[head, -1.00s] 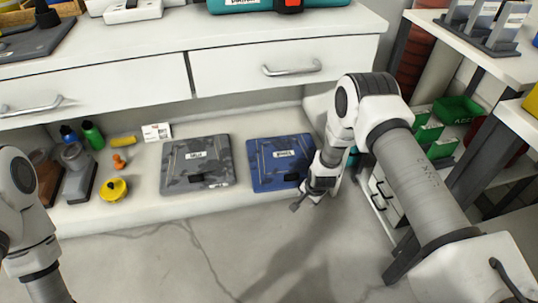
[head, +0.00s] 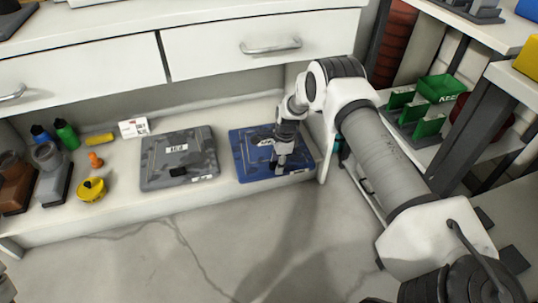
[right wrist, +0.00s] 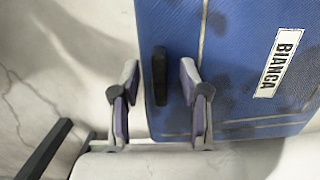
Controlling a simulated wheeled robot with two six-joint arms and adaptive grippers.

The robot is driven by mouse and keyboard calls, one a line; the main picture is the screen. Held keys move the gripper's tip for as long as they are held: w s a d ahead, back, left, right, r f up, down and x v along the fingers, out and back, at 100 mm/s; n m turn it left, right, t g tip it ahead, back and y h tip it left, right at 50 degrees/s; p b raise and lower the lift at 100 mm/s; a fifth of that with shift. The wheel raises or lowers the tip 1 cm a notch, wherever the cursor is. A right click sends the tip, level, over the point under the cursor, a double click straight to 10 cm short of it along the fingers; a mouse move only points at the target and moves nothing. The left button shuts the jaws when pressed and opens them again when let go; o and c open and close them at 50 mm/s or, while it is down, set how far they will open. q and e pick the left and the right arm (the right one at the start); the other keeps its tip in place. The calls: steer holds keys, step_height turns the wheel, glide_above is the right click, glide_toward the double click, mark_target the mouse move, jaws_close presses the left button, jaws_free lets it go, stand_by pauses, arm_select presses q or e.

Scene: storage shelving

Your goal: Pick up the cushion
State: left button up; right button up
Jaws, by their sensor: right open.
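A flat, square blue cushion (head: 249,161) with a darker mottled pattern lies on the low shelf in the head view. It fills the upper right of the right wrist view (right wrist: 235,40), where its white label reads BIANCA. A short black tab (right wrist: 159,76) sits near its edge. My right gripper (head: 278,168) is over the cushion's front part in the head view and hides some of it. In the right wrist view the right gripper (right wrist: 158,75) is open, its two fingers apart on either side of the black tab. My left gripper is not in view.
A grey camouflage-patterned cushion (head: 179,158) lies to the left on the same shelf (head: 120,213). Bottles, a yellow round item (head: 91,190) and a white box (head: 133,128) are farther left. White drawers (head: 262,42) overhang above. A rack with green bins (head: 440,88) stands right. The floor in front is clear.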

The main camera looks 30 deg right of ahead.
steer(key=shift+r, duration=0.15)
jaws_close()
